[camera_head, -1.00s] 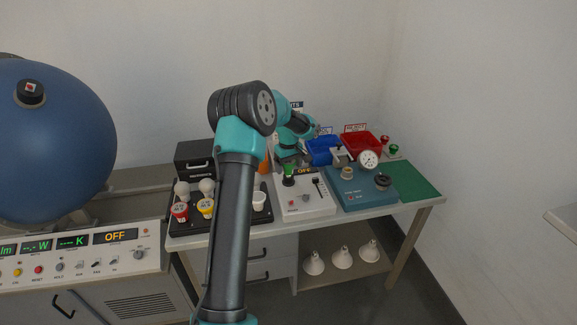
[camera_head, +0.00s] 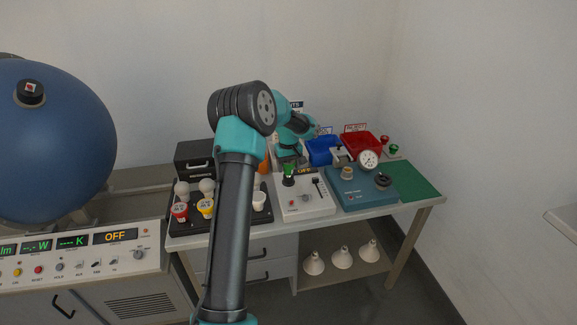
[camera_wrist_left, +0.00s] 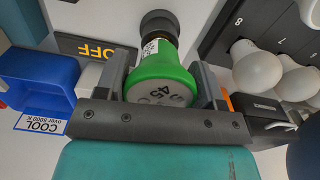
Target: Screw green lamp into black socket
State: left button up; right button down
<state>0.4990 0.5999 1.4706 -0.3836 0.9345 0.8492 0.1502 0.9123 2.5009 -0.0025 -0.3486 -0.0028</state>
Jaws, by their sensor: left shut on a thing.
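The green lamp (camera_wrist_left: 160,72) is between the two fingers of my left gripper (camera_wrist_left: 165,88) in the left wrist view, and the fingers are shut on it. Its narrow end points at the black socket (camera_wrist_left: 160,22) on the white test box. The lamp appears in line with the socket and touching or inside it; how deep it sits I cannot tell. In the head view the green lamp (camera_head: 289,169) stands upright over the white box, with my left gripper (camera_head: 289,160) around its top, partly hidden by my arm. My right gripper is not in view.
A blue device (camera_head: 360,196) with a gauge is right, with blue (camera_head: 322,152) and red (camera_head: 362,143) bins behind. The green mat (camera_head: 415,182) is clear.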

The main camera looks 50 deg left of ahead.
pick_arm(q)
jog(key=m, duration=1)
jog(key=shift+m, duration=0.3)
jog(key=m, duration=0.9)
jog(key=shift+m, duration=0.4)
jog(key=o, duration=0.8)
